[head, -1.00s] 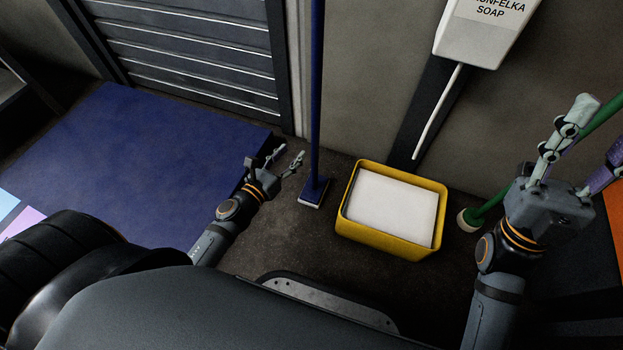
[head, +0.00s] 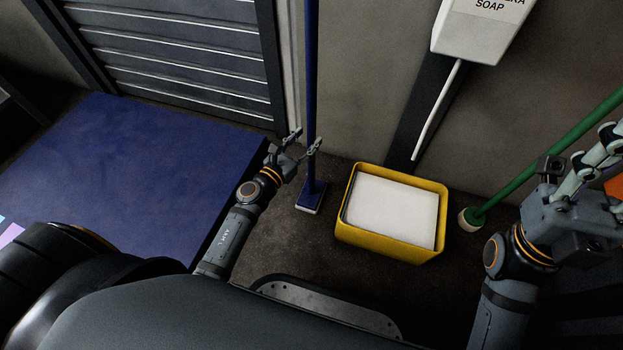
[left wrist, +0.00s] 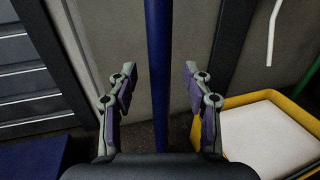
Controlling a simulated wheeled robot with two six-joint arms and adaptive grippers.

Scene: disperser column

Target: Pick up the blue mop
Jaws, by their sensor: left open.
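The blue mop stands upright, with its long blue handle (head: 312,65) rising past the top of the head view and its flat blue head (head: 311,198) on the dark floor. My left gripper (head: 307,140) is open at the handle, above the mop head. In the left wrist view, the handle (left wrist: 157,45) runs vertically between the two spread fingers (left wrist: 160,78), with space on both sides. The fingers are not closed on it. My right gripper (head: 603,155) is at the right edge, and its fingers are partly cut off.
A yellow bin (head: 390,245) with a white filling stands right of the mop, also in the left wrist view (left wrist: 225,102). A green pole (head: 540,155) leans near my right gripper. A blue platform (head: 130,165) lies left. A soap dispenser (head: 480,35) hangs on the wall.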

